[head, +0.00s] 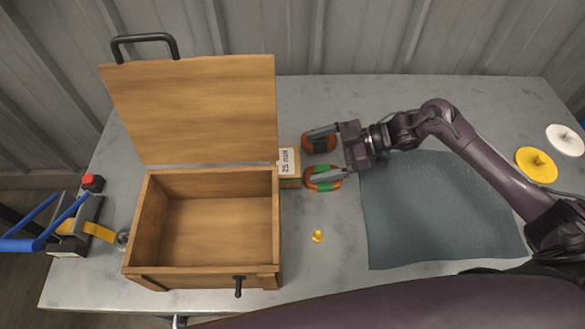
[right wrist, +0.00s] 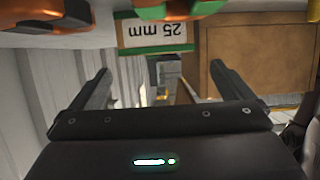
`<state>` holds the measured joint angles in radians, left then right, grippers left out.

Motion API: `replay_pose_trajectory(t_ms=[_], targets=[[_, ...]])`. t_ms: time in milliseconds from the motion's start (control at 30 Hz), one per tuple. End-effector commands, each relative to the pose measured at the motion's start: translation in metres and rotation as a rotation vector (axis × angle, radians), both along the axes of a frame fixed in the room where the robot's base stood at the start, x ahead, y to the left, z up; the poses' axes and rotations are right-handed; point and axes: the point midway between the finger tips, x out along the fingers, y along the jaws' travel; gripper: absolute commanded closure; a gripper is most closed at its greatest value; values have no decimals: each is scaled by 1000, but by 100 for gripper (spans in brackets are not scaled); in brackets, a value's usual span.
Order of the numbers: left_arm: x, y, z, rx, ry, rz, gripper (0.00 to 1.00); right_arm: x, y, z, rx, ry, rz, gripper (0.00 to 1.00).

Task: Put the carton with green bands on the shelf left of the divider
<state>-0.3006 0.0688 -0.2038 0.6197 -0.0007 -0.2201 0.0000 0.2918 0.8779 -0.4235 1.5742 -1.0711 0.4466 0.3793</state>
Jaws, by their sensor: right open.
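The carton (head: 289,160), tan with a white "25 mm" label and a green band low on its side, stands against the right side of an open wooden box. It also shows at the top of the right wrist view (right wrist: 155,48). My right gripper (head: 310,160) is open and empty, just right of the carton, fingers pointing at it. Two rounded orange things lie by its fingers, one with a dark middle (head: 319,141) and one with green parts (head: 324,181). I cannot make out a shelf or divider. My left gripper is not in view.
The wooden box (head: 277,230) has its lid (head: 195,108) raised; it looks empty. A small yellow piece (head: 317,236) lies in front. A grey-blue mat (head: 430,225) covers the right table; yellow (head: 536,164) and white (head: 566,139) discs lie beyond. A red-topped item (head: 92,183) is at left.

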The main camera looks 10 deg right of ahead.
Motion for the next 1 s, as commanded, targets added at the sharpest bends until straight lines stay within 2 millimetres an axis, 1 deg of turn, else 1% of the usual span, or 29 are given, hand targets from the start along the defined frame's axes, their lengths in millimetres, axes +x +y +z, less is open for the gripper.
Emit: replay_pose_trajectory(t_ms=[100, 200, 400, 533, 733, 1000], targets=[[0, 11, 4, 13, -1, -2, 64, 3, 13, -3, 0, 0, 1, 0], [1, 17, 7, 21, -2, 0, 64, 7, 24, -8, -1, 1, 1, 0], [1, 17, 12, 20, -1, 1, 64, 14, 50, -21, -2, 2, 1, 0], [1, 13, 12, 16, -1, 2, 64, 15, 55, -25, -5, 2, 1, 0], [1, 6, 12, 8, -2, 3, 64, 15, 55, -25, -6, 2, 1, 0], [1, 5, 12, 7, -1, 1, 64, 15, 55, -25, -6, 2, 1, 35]])
